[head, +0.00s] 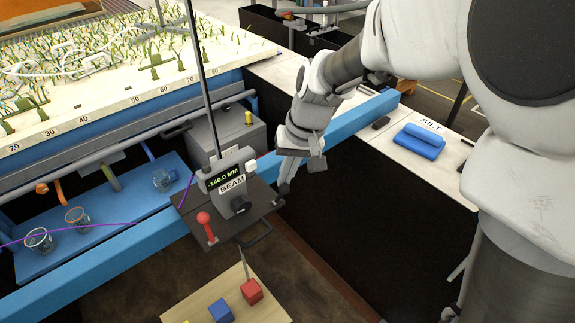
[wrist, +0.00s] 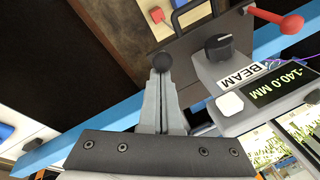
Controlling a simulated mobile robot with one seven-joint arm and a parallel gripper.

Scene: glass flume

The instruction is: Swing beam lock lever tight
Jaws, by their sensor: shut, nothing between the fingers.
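The beam carriage (head: 232,190) is a grey box labelled BEAM, with a display reading -140.0 MM and a black knob; it also shows in the wrist view (wrist: 212,75). A red-handled lever (head: 206,225) stands at the carriage plate's left in the head view and at top right in the wrist view (wrist: 285,22). A black ball (wrist: 163,61) shows right at my fingertips in the wrist view; I cannot tell whether they touch or which handle is the beam lock. My gripper (head: 284,187) is shut and empty, pointing down beside the carriage's right side; it also shows in the wrist view (wrist: 160,78).
The blue beam (head: 120,262) runs diagonally under the carriage. A thin upright rod (head: 200,75) rises from it. A loop handle (head: 256,236) sticks out at the plate's front. Below is a board (head: 205,302) with coloured blocks. Glass beakers (head: 77,218) stand left.

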